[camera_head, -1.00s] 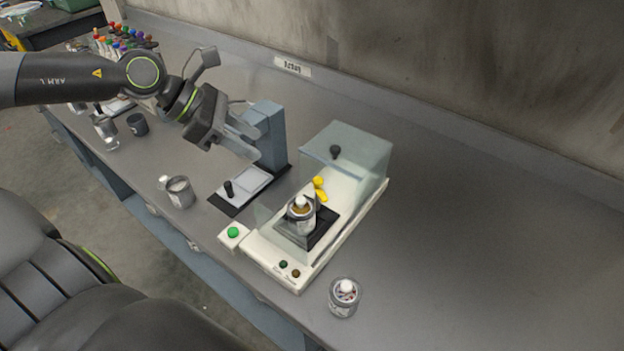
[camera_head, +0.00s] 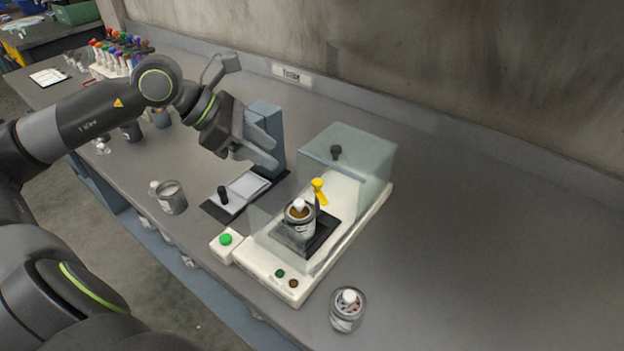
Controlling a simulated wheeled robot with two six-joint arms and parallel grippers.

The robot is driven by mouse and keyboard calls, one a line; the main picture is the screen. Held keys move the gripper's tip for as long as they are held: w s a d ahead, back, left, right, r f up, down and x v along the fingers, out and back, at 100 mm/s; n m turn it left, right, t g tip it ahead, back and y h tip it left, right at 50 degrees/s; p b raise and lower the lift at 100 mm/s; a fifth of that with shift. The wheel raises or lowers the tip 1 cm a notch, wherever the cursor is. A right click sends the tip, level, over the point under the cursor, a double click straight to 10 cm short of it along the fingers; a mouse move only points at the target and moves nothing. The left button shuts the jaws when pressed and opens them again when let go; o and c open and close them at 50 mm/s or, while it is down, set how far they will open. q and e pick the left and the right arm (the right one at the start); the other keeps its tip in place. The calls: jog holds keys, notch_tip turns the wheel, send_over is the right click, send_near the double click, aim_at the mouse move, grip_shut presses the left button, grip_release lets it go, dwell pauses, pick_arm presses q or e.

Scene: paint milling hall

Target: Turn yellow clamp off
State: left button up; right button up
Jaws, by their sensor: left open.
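The yellow clamp (camera_head: 319,191) is a small lever on the white milling machine (camera_head: 343,232), just behind a small can (camera_head: 299,217) with a white top. The can sits on the machine's dark plate. A clear cover (camera_head: 350,160) with a dark knob stands over the back of the machine. My left gripper (camera_head: 272,151) is open and empty. It is up and to the left of the clamp, in front of the blue-grey stand, and apart from the clamp. My right gripper is not in view.
A blue-grey stand (camera_head: 266,118) with a plate and black knob is left of the machine. A green button (camera_head: 225,239) is at the machine's front left. The bench at right is clear.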

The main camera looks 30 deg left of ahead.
aim_at(315, 181)
pick_arm(q)
jog(key=shift+p+x, duration=0.5)
jog(key=shift+x, duration=5.6)
grip_shut()
